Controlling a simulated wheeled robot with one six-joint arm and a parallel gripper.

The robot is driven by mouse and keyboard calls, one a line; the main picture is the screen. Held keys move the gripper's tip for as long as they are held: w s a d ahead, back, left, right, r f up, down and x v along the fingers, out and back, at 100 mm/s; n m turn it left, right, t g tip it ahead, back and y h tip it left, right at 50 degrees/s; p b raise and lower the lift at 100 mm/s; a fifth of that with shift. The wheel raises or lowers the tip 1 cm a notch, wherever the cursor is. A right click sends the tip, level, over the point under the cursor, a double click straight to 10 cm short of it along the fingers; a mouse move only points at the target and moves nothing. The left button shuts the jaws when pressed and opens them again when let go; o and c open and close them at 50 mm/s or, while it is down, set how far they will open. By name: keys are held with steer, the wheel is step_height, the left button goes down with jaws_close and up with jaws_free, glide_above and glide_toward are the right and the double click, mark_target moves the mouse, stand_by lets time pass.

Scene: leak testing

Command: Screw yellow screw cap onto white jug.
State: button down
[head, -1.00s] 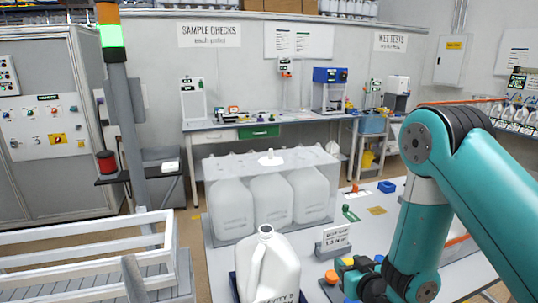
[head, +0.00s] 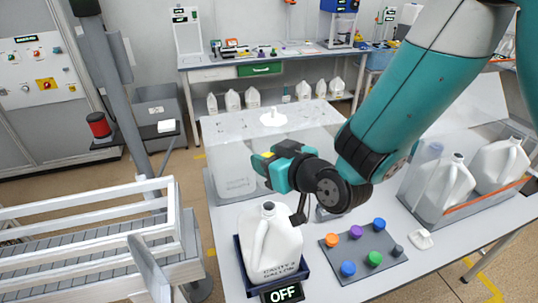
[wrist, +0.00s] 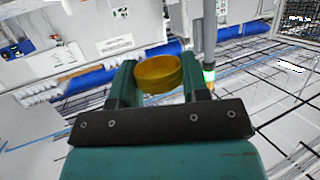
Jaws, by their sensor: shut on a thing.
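The white jug (head: 272,248) stands upright in a dark blue holder (head: 240,272) at the front of the table, its mouth (head: 268,207) uncovered. My gripper (head: 266,164) is above and behind the jug in the picture, pointing left. It is shut on the yellow screw cap (head: 267,155), of which only a small part shows in the head view. In the wrist view the yellow cap (wrist: 158,75) is held between the two teal fingers of my gripper (wrist: 160,84). The cap and the jug are apart. The jug is not visible in the wrist view.
A grey tray (head: 347,257) of orange, purple, blue, green and dark caps lies right of the jug. An "OFF" display (head: 284,293) is at the holder's front. A clear case (head: 225,135) with jugs stands behind. More jugs (head: 447,190) stand at right; a white railing (head: 90,220) at left.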

mark_target(270, 206)
steer(key=shift+s+b, duration=0.1)
steer(key=shift+b, duration=0.6)
step_height(270, 206, down, 12)
steer(key=b, duration=1.2)
steer(key=shift+r, duration=0.2)
steer(key=shift+b, duration=0.4)
steer(key=shift+f, duration=0.1)
steer(key=shift+f+b, duration=0.95)
steer(key=shift+b, duration=0.15)
steer(key=c, duration=0.5)
jaws_free()
steer(key=shift+r, duration=0.1)
